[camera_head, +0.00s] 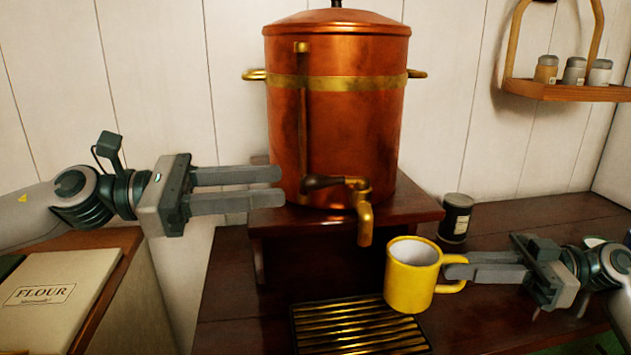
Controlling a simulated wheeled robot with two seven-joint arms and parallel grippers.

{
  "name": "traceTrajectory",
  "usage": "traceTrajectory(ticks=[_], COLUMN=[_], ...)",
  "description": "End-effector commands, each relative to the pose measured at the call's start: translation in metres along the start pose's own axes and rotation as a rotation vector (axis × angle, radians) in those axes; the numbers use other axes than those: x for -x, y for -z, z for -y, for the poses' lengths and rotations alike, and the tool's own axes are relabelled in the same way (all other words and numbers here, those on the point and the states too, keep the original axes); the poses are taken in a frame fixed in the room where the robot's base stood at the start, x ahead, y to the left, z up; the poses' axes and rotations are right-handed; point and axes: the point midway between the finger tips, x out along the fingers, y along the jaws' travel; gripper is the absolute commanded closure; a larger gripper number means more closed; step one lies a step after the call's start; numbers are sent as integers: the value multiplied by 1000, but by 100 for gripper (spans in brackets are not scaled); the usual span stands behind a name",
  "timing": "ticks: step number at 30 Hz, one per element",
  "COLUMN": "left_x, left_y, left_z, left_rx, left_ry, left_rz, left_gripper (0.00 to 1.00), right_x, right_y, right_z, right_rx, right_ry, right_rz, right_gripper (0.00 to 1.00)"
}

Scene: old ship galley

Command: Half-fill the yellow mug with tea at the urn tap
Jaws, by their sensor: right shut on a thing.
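The yellow mug (408,285) is held upright, with its handle to the right. My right gripper (455,270) is shut on the mug's handle. The mug looks empty from here, with a pale inside; its bottom is not seen clearly. The copper urn (350,130) stands on a raised wooden stand. Its brass tap (365,222) points down, a little left of and above the mug's rim. The dark tap lever (322,183) points left. No stream shows under the spout. My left gripper (283,187) is beside the lever's left end, its two fingers apart with nothing between them.
A slatted drip tray (350,335) lies below the tap on the dark wooden counter (245,300). A dark tin (456,217) stands behind the mug. A flour packet (60,295) is at lower left. A hanging shelf (565,91) with small jars is at upper right.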

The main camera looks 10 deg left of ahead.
Motion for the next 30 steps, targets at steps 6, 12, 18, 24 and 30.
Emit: traceTrajectory(ticks=[6,12,18,24,30], left_x=[-33,-60,-76,-79,-79], left_y=[-2,-1,0,0,0], left_z=[1,1,0,0,0], left_rx=[-3,-2,-1,0,0], left_ry=[4,3,1,0,0], left_rz=[1,0,0,-1,-1], left_gripper=[64,64,64,64,69], right_x=[0,0,0,0,0], right_y=[1,1,1,0,1], right_z=[0,0,0,0,0], right_rx=[1,0,1,1,0], right_ry=[0,0,0,0,0], right_rz=[-1,-1,-1,-1,-1], right_gripper=[100,100,100,100,100])
